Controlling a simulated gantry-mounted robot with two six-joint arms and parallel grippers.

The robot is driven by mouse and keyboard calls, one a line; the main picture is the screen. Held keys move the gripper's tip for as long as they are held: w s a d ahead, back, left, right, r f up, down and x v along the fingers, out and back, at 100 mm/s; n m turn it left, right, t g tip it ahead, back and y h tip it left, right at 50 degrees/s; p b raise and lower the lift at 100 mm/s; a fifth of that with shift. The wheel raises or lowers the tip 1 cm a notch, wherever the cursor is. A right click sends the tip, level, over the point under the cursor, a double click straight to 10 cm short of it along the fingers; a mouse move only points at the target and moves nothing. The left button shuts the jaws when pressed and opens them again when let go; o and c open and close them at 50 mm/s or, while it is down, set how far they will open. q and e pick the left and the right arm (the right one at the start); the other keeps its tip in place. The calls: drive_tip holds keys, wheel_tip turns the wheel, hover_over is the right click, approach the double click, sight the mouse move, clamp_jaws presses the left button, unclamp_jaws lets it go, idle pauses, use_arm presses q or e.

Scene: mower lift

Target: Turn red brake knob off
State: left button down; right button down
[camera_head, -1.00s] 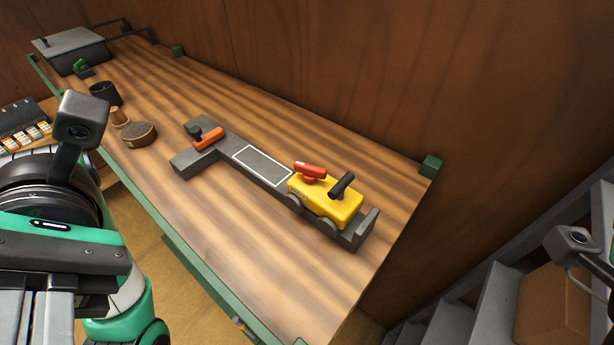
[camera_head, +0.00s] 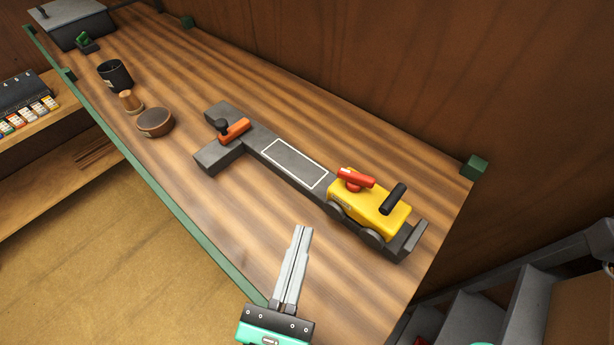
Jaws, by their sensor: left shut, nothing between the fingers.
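The red brake knob (camera_head: 356,178) sits on top of the yellow mower body (camera_head: 370,207), near its left end, with its handle lying roughly along the body. A black handle (camera_head: 393,198) sticks up beside it. The yellow body stands at the right end of a dark grey track (camera_head: 262,148) on the bench. My left gripper (camera_head: 302,232) is shut and empty. It is over the front part of the bench, to the lower left of the yellow body and apart from it.
An orange lever (camera_head: 234,130) with a black knob sits at the track's left end. A brown round bowl (camera_head: 155,122), a small wooden piece (camera_head: 130,102) and a black cup (camera_head: 115,75) stand further left. A green block (camera_head: 474,167) marks the bench's right corner. Bench front is clear.

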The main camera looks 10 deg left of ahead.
use_arm(q)
drive_tip(key=s+d+f+m+h, duration=0.2)
drive_tip(key=s+d+f, duration=0.1)
drive_tip(key=d, duration=0.1)
approach(365, 185)
drive_tip(key=shift+g, duration=0.4)
drive_tip(key=w, duration=0.3)
drive_tip(key=w+r, duration=0.1)
drive_tip(key=w, duration=0.1)
drive_tip(key=shift+w+d, duration=0.25)
drive_tip(key=shift+w, duration=0.05)
drive_tip(key=shift+w+d, duration=0.1)
drive_tip(key=shift+w, duration=0.55)
drive_tip(key=shift+f, duration=0.1)
